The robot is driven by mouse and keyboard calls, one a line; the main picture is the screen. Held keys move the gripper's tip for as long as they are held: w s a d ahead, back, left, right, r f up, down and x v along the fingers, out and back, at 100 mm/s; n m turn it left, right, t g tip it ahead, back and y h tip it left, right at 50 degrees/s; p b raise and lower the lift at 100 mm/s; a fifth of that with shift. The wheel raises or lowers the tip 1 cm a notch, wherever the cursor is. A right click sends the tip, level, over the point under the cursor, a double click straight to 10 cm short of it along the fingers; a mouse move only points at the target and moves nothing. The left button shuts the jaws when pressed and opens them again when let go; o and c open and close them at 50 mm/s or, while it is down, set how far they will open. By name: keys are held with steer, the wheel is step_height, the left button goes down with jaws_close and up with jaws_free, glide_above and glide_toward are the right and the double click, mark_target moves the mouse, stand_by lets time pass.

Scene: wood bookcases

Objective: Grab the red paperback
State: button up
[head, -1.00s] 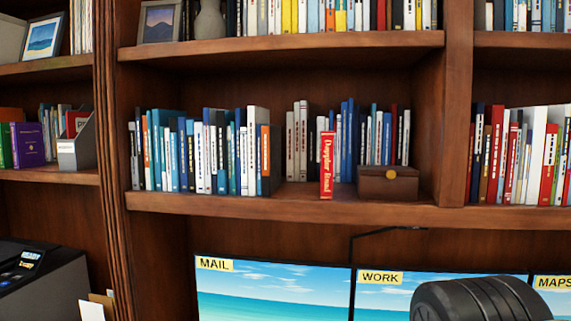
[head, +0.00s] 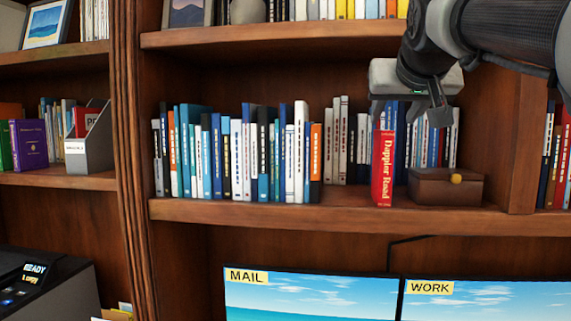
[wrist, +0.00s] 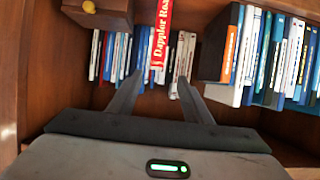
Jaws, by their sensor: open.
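The red paperback (head: 383,168), with "Dappler Road" on its spine, stands upright at the front of the middle shelf. My gripper (head: 407,115) is in front of the shelf at the height of the book's upper part. In the wrist view the red paperback (wrist: 161,32) shows between and beyond the two spread fingers of my gripper (wrist: 157,82). The jaws are open and empty. I cannot tell how far the fingertips are from the book.
A brown wooden box (head: 445,187) with a yellow knob stands just right of the book. A row of blue, white and orange books (head: 240,155) stands to the left. The shelf above (head: 270,38) is close over my gripper. Monitors (head: 310,293) stand below.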

mark_target(384, 140)
steer(key=p+x, duration=0.1)
steer(key=x, duration=0.9)
steer(key=shift+p, duration=0.35)
steer(key=w, duration=0.1)
steer(key=w+d+p, duration=0.1)
steer(key=w, duration=0.2)
steer(key=shift+d+f+p, duration=0.25)
steer(key=shift+p, duration=0.15)
steer(key=shift+w+d+f, duration=0.1)
steer(key=shift+w+f, duration=0.1)
steer(key=shift+w, duration=0.25)
jaws_close()
